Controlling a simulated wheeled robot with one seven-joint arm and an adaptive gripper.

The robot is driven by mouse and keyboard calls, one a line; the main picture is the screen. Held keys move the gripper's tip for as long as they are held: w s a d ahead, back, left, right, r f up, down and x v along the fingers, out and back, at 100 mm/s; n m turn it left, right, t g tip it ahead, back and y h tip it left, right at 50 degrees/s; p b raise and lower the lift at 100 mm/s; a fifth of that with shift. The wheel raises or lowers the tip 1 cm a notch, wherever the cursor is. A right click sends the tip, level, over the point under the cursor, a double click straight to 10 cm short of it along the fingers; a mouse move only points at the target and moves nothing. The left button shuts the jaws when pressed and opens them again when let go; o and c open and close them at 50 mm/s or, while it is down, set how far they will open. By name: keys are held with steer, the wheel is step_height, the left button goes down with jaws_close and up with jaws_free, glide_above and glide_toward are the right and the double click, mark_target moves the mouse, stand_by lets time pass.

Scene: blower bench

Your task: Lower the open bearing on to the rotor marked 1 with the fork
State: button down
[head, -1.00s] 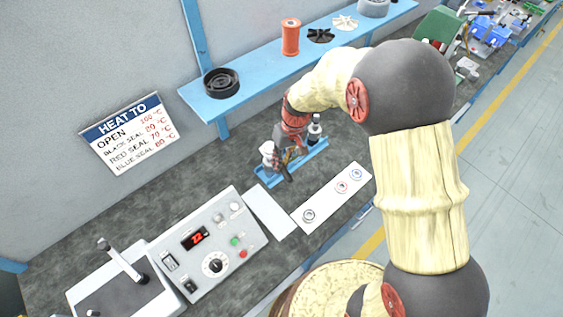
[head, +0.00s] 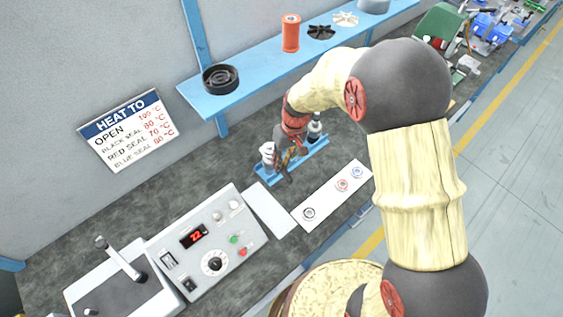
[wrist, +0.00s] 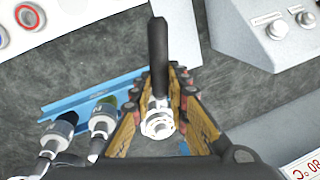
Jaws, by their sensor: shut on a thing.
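My gripper (wrist: 166,82) is shut on the dark handle of the fork (wrist: 158,45), which sticks out past the fingertips. In the head view my gripper (head: 287,155) is over the left part of the blue rack (head: 316,151). Pale metal rings (wrist: 157,126) show between my fingers in the wrist view. They look like the open bearing at the fork or around a shaft; I cannot tell whether it touches the rotor. A white-topped rotor (head: 267,150) stands at the rack's left end; its mark is not readable. Two more rotors (wrist: 103,119) (wrist: 62,124) stand beside my fingers.
A white strip (head: 325,200) with several bearings lies to the right of the rack. A heater box (head: 207,240) with dials stands at the left front. A blue shelf (head: 260,72) with parts runs behind. A pale mat (head: 268,208) lies between box and strip.

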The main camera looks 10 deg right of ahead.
mark_target(290, 182)
steer(key=shift+f+b, duration=0.9)
steer(key=shift+f, duration=0.6)
stand_by(1.0)
steer(key=shift+s, duration=0.1)
stand_by(0.3)
steer(key=shift+s+d, duration=0.35)
steer(key=shift+s, duration=0.6)
steer(key=shift+s+d, duration=0.35)
steer(key=shift+s, duration=0.65)
steer(key=shift+s+d, duration=0.35)
steer(key=shift+s, duration=0.6)
steer(key=shift+r, duration=0.1)
steer(key=r+p, duration=0.1)
steer(key=s+r+p, duration=0.1)
steer(key=r, duration=0.1)
steer(key=s+r+p, duration=0.1)
steer(key=r, duration=0.1)
steer(key=shift+d, duration=0.35)
steer(key=shift+f, duration=0.15)
